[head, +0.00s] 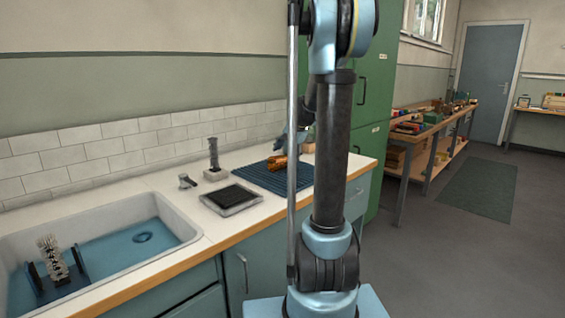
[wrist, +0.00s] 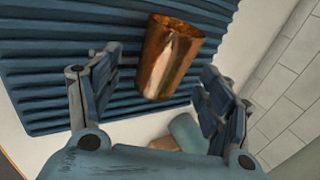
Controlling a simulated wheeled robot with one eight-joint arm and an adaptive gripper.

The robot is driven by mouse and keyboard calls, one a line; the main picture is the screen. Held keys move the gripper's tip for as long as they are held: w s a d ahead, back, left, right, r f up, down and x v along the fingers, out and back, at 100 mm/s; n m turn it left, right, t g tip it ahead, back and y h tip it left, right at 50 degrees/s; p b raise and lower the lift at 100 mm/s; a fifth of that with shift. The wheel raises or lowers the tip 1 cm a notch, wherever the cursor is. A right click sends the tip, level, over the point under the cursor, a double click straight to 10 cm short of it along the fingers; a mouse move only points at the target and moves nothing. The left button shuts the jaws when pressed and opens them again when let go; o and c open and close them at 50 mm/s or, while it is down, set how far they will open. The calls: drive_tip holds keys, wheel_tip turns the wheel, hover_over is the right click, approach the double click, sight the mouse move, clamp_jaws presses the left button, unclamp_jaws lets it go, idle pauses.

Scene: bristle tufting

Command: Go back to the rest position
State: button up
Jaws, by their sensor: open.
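My gripper (wrist: 160,62) is open, with its two blue padded fingers spread apart in the wrist view. A copper cup (wrist: 170,60) shows beyond and between the fingertips, over the blue ribbed mat (wrist: 40,60); I see no finger closed on it. In the head view a copper-brown item (head: 277,163) lies on the ribbed mat (head: 262,180) on the counter. My arm stands in front of the mat's right part there. The gripper (head: 291,140) is partly hidden behind the arm, close above the copper item.
A sink (head: 185,228) at left holds a rack with a pale bristly piece (head: 52,258). A dark-topped tray (head: 231,199) and an upright dark piece on a pale block (head: 214,160) stand left of the mat. A green cabinet (head: 372,100) is behind. Floor at right is clear.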

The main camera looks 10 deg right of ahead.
drive_tip(key=v, duration=0.7)
drive_tip(key=s+a+f+n+g+h, duration=0.1)
drive_tip(key=s+a+f+n, duration=0.15)
drive_tip(key=s, duration=0.75)
drive_tip(key=s+a+f+n+g, duration=0.1)
drive_tip(key=s+f+n, duration=0.2)
drive_tip(key=s, duration=0.7)
drive_tip(key=s+f+n+h, duration=0.1)
drive_tip(key=s+f+n, duration=0.1)
drive_tip(key=s+f, duration=0.4)
drive_tip(key=s+f+n+g+h, duration=0.1)
drive_tip(key=s+f+n, duration=0.2)
drive_tip(key=s+f, duration=0.4)
drive_tip(key=s, duration=0.6)
drive_tip(key=shift+d, duration=0.25)
drive_tip(key=shift+w+f, duration=0.15)
drive_tip(key=shift+w, duration=0.2)
